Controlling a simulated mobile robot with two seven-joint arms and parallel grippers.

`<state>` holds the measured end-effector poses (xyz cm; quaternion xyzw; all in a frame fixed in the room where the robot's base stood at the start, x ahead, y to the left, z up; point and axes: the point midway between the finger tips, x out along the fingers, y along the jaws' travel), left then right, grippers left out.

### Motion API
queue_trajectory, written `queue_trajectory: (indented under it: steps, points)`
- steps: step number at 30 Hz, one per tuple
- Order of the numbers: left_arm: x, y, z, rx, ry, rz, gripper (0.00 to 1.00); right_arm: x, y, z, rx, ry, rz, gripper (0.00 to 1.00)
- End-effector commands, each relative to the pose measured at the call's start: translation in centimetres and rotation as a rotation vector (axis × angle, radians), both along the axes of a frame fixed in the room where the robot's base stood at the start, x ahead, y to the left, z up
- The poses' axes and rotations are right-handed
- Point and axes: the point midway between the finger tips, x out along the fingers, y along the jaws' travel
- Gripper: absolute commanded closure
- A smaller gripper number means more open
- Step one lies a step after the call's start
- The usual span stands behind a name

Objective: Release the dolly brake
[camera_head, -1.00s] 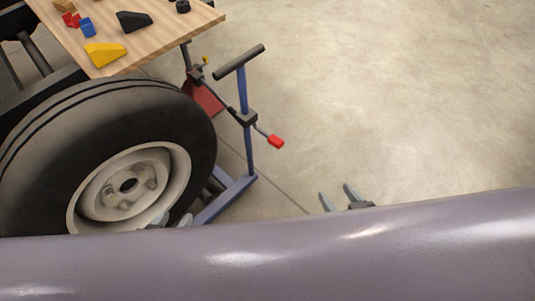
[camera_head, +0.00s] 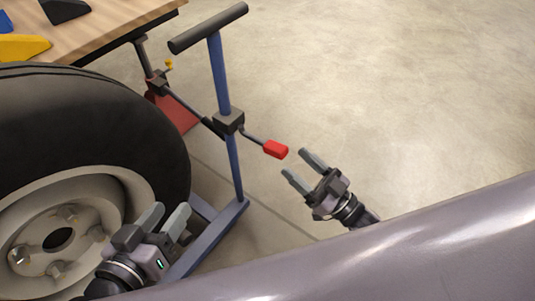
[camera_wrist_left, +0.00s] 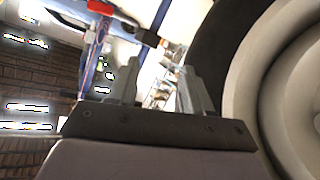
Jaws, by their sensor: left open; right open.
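The dolly has a blue frame with an upright post (camera_head: 218,75) and a black crossbar handle (camera_head: 208,28). Its brake lever is a dark rod ending in a red grip (camera_head: 275,149), which sticks out to the right from a black clamp on the post. My right gripper (camera_head: 301,168) is open and empty, its fingertips just below and right of the red grip, apart from it. My left gripper (camera_head: 164,218) is open and empty in front of the wheel, left of the post. In the left wrist view, its fingers (camera_wrist_left: 158,82) are apart and a red part (camera_wrist_left: 100,7) shows at the top.
A large wheel with a black tyre (camera_head: 95,125) stands at the left. A wooden tabletop (camera_head: 110,30) with coloured blocks is above it. A red piece (camera_head: 177,112) sits behind the post. Open concrete floor (camera_head: 400,90) lies to the right.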

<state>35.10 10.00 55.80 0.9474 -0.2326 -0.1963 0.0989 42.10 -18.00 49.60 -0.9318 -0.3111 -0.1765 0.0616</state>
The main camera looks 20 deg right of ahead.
Motion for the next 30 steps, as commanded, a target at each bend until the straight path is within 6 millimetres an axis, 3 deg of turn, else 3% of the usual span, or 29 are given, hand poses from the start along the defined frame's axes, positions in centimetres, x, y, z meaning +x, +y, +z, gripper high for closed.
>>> queue_trajectory:
  steps: [5,18,28,29,30]
  points:
    - [0.0,-0.1,-0.3,-0.004,-0.009,-0.006,0.50,0.5,0.4,-0.1,0.007,-0.020,0.020,0.40]
    - [-0.2,0.5,-0.3,0.034,-0.054,0.008,0.50,4.8,3.8,2.1,0.007,-0.018,0.018,0.40]
    - [-0.2,0.6,-0.3,0.038,-0.060,0.010,0.50,5.2,4.1,2.4,0.006,-0.016,0.017,0.40]
    - [-0.2,0.6,-0.3,0.038,-0.060,0.010,0.50,5.2,4.1,2.4,0.006,-0.016,0.017,0.44]
    - [-0.2,0.6,-0.3,0.038,-0.060,0.010,0.50,5.2,4.1,2.4,0.006,-0.016,0.017,0.57]
